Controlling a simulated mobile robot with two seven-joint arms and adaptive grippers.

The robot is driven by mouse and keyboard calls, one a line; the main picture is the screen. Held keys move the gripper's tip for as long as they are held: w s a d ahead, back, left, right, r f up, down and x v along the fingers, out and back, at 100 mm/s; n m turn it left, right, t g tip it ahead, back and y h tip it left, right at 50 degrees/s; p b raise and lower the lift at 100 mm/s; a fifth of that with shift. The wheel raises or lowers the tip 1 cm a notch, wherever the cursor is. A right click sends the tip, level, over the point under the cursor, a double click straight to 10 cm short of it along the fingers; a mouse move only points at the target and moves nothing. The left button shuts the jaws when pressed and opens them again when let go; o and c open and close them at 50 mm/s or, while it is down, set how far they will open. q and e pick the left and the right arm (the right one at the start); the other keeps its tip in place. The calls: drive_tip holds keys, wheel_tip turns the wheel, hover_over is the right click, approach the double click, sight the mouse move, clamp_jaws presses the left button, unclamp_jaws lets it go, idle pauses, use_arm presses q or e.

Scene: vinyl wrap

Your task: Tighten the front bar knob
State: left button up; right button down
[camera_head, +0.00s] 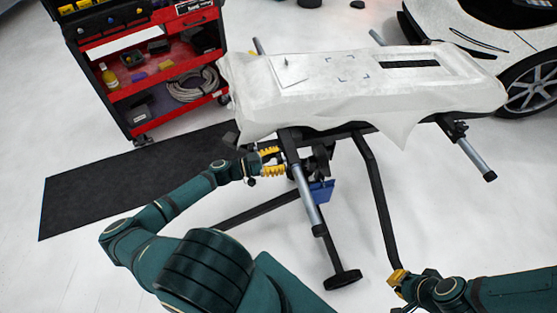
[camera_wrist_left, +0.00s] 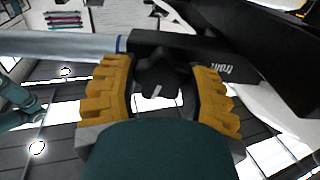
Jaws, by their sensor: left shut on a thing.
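The front bar is a silver tube (camera_head: 305,195) on a black sleeve (camera_head: 289,150) at the near side of the stand. In the left wrist view the tube (camera_wrist_left: 65,43) enters a black sleeve (camera_wrist_left: 205,50) with white lettering. A black lobed knob (camera_wrist_left: 158,72) sits on this sleeve. My left gripper (camera_head: 271,162) is at the bar, its yellow fingers either side of the knob and shut on it. In the head view the knob is hidden by the fingers. My right gripper (camera_head: 398,278) is low at the right, away from the bar; its opening is unclear.
A white-covered panel (camera_head: 450,98) lies on the stand, its cover hanging near my left gripper. Another silver bar (camera_head: 476,158) sticks out at right. A red tool cart (camera_head: 167,87), a black mat (camera_head: 80,205) and a white car (camera_head: 480,35) stand around. Floor is clear between stand legs and mat.

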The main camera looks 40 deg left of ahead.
idle(0.3)
use_arm(q)
drive_tip(key=o, duration=1.2)
drive_tip(key=shift+s, duration=0.1)
drive_tip(key=v, duration=1.2)
drive_tip(key=shift+a, duration=0.1)
